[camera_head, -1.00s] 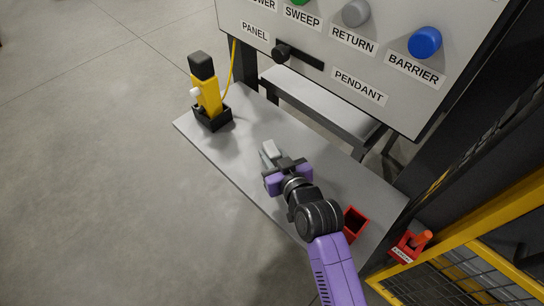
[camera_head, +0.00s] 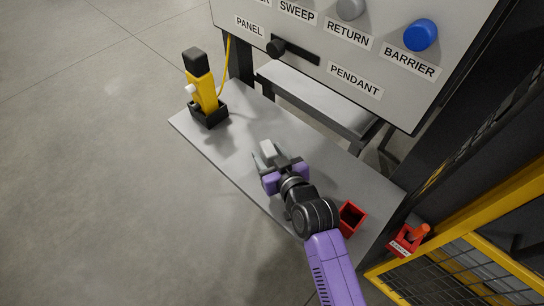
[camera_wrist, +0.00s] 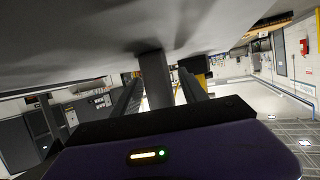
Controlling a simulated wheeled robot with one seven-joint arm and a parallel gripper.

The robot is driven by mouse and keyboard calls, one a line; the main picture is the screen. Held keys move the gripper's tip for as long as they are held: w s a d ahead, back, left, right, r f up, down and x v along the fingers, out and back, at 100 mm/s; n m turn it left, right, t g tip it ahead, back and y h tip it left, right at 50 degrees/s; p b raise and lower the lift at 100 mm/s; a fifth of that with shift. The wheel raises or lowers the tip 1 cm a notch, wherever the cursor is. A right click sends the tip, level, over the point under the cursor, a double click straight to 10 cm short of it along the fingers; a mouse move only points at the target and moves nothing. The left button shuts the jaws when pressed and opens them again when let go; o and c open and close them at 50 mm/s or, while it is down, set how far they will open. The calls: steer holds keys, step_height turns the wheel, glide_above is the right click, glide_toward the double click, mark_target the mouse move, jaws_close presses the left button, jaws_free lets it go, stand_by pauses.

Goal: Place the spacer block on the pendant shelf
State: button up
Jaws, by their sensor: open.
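The pale grey spacer block (camera_head: 267,149) stands on the grey pendant shelf (camera_head: 315,155), near the middle of its length. My gripper (camera_head: 266,157) is open around it, one finger on each side. In the wrist view the block (camera_wrist: 155,80) shows as a grey upright post between the two dark fingers, with a gap on each side. That view is upside down, and the block's far end meets the shelf surface (camera_wrist: 80,45) at the top. The block's lower part is partly hidden by my gripper in the head view.
A yellow pendant (camera_head: 203,93) with a black top stands in a black holder (camera_head: 209,116) at the shelf's left end. A red open box (camera_head: 351,219) is right of my arm. The control panel (camera_head: 300,50) overhangs the back. A yellow mesh fence (camera_head: 480,225) bounds the right.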

steer(key=v, duration=1.1)
steer(key=shift+s+r, duration=0.1)
steer(key=shift+r, duration=0.05)
steer(key=shift+s+d+r, duration=0.15)
steer(key=shift+s+d, duration=0.05)
steer(key=shift+s, duration=0.1)
steer(key=s+d+r+m+t+h, duration=0.2)
steer(key=s+d+r+m+t, duration=0.15)
steer(key=s+d+r, duration=0.35)
steer(key=s+d+h, duration=0.1)
steer(key=s+d, duration=0.3)
steer(key=s, duration=0.4)
steer(key=s+d+m+h, duration=0.1)
steer(key=s+d, duration=0.3)
steer(key=s, duration=0.4)
steer(key=s+d+f+m+h, duration=0.1)
steer(key=s+d+h, duration=0.2)
steer(key=s, duration=0.5)
steer(key=shift+d+g, duration=0.45)
steer(key=shift+d, duration=0.35)
